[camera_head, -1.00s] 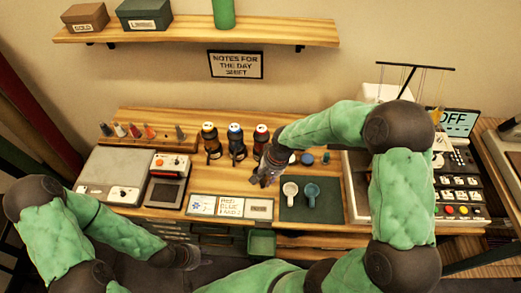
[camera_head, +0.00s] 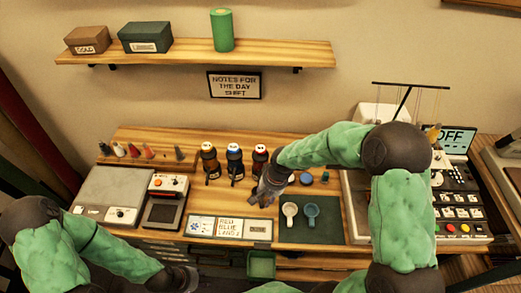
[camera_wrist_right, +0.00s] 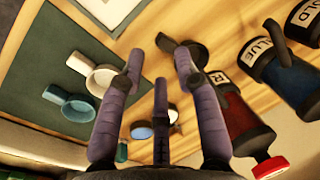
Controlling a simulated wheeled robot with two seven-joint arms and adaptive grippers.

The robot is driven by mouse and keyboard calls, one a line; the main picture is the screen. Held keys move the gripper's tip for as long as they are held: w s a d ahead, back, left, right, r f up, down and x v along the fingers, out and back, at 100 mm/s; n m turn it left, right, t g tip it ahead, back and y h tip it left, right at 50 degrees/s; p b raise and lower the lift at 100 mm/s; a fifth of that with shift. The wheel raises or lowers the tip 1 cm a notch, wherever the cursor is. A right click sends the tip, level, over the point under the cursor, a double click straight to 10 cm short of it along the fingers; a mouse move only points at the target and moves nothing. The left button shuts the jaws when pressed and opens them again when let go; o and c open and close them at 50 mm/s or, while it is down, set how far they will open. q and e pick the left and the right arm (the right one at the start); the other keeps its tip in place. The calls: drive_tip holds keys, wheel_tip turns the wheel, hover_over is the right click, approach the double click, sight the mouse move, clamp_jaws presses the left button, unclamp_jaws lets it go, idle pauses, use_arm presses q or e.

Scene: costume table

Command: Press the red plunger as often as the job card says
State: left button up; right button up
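Three dark pump bottles stand in a row in the head view. The red plunger (camera_head: 260,148) tops the rightmost one; it also shows in the right wrist view (camera_wrist_right: 271,167), on the bottle with a partly hidden label starting with R. The job card (camera_head: 230,228) lies in front of the bottles; its small lettering is not surely readable. My right gripper (camera_head: 264,193) is in front of and below the red-topped bottle, over the table. Its fingers (camera_wrist_right: 160,75) are spread, with a dark scoop (camera_wrist_right: 182,45) beyond them. My left gripper (camera_head: 186,280) is low at the left, fingers unclear.
A white scoop (camera_head: 290,211) and a teal scoop (camera_head: 311,213) lie on a dark green mat (camera_head: 328,232), right of my right gripper. A grey scale (camera_head: 113,192) and a small device (camera_head: 163,205) stand left. My right arm covers part of the right side.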

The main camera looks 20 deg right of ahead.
clamp_jaws()
idle(1.4)
